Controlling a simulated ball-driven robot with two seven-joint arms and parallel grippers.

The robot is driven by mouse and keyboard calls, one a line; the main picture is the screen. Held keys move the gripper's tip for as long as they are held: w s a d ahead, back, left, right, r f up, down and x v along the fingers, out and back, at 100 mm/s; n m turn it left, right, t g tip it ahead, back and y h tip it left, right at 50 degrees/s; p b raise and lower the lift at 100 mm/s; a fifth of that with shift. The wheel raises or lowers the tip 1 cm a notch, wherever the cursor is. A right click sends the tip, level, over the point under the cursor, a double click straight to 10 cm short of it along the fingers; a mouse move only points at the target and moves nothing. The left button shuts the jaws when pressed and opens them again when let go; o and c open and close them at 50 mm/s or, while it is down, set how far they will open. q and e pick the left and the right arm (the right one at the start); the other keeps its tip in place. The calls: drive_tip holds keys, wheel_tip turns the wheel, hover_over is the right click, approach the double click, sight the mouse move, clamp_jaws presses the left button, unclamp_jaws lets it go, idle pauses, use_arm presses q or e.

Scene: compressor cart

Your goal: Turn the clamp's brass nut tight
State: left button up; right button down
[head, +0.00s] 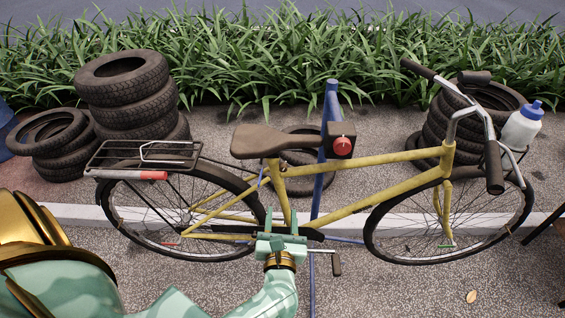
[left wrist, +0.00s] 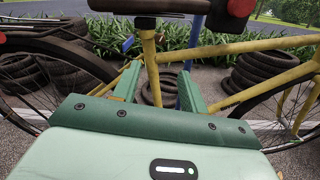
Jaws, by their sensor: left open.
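A yellow bicycle (head: 365,198) stands across the head view beside a blue stand post (head: 331,110). A dark clamp head with a red round knob (head: 342,146) sits on the post just right of the saddle; its lower edge shows at the top of the left wrist view (left wrist: 240,8). I cannot make out a brass nut in either view. My left gripper (head: 282,220) is open and empty, fingers pointing at the lower seat tube, below the clamp head. In the left wrist view the seat tube (left wrist: 151,65) shows between its fingers (left wrist: 158,88). My right gripper is not in view.
The saddle (head: 262,141) and a rear rack (head: 145,155) with a red-and-white tube lie left of the clamp. Tyre stacks (head: 125,95) stand at the left and behind the handlebar. A white bottle (head: 522,125) is at the right. The pavement in front is mostly clear.

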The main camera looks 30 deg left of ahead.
use_arm(q)
approach(283, 170)
drive_tip(key=x, duration=0.7)
drive_tip(key=shift+w+a, duration=0.1)
drive_tip(key=shift+w, duration=0.05)
drive_tip(key=shift+w+a, duration=0.2)
drive_tip(key=shift+w, duration=0.1)
drive_tip(key=shift+w+a, duration=0.1)
drive_tip(key=shift+w, duration=0.05)
clamp_jaws()
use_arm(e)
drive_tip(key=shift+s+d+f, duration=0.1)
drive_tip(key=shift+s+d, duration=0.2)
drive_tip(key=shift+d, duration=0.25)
